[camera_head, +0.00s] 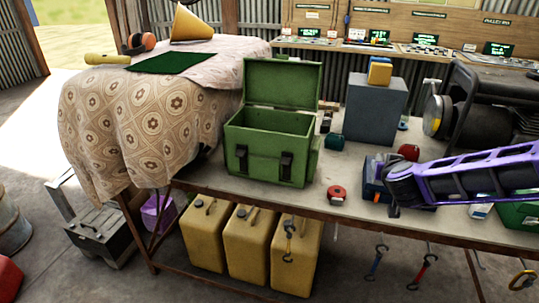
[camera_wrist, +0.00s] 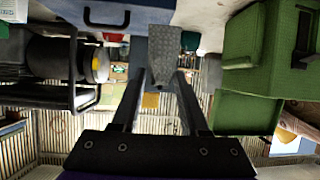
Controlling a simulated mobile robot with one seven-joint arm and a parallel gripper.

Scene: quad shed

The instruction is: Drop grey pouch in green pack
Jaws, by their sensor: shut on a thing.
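The green pack (camera_head: 264,158) stands on the workbench with its lid raised and its top open. In the wrist view, which appears upside down, the green pack (camera_wrist: 248,45) is at the right, apart from my gripper. My gripper (camera_wrist: 162,78) is shut on the grey pouch (camera_wrist: 167,52), a grey textured piece between the fingertips. In the head view my purple arm reaches in from the right, its end over the bench to the right of the pack. The grey pouch cannot be made out there.
A grey block (camera_head: 374,108) with a yellow item (camera_head: 380,71) on top stands behind, right of the pack. A red tape measure (camera_head: 337,194) lies near the bench's front edge. A dark machine (camera_head: 480,100) is at the right. A cloth-covered table (camera_head: 130,120) is at the left.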

